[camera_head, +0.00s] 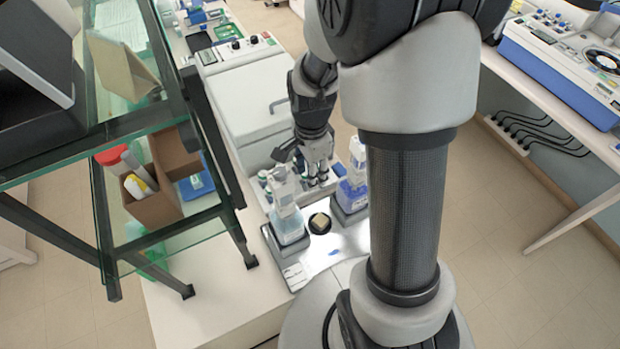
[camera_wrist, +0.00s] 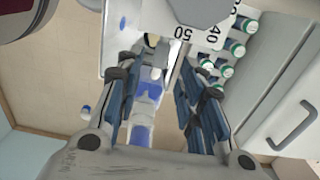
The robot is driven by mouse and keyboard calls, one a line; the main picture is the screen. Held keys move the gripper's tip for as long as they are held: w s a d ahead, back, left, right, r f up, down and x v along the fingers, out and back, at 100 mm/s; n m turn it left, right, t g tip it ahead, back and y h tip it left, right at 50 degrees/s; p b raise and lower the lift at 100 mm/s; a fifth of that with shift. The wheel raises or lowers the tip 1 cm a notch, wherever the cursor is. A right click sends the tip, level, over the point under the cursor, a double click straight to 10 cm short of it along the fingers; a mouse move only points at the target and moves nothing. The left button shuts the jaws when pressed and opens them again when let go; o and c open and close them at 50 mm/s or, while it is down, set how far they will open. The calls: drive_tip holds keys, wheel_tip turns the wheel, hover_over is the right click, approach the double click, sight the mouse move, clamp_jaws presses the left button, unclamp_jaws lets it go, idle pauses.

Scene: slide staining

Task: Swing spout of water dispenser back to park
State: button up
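Two dispenser bottles stand at the front of the bench in the head view. The left one (camera_head: 288,212) holds pale blue liquid, and the right one (camera_head: 351,192) holds deeper blue liquid. I cannot tell which is the water dispenser, and their spouts are too small to make out clearly. My gripper (camera_head: 318,174) points down between and just behind them. In the wrist view my gripper (camera_wrist: 155,88) has its fingers spread apart. A clear and blue bottle (camera_wrist: 142,134) shows in the gap, and I see no finger contact with it.
A lit white tray (camera_head: 345,245) lies in front, with a dark round holder (camera_head: 320,223). Several green-capped vials (camera_wrist: 227,71) stand near my right finger. A large grey-white machine (camera_head: 250,95) is behind. A glass-shelved rack (camera_head: 200,235) stands close at left.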

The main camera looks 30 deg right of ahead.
drive_tip(key=shift+f, duration=2.35)
clamp_jaws()
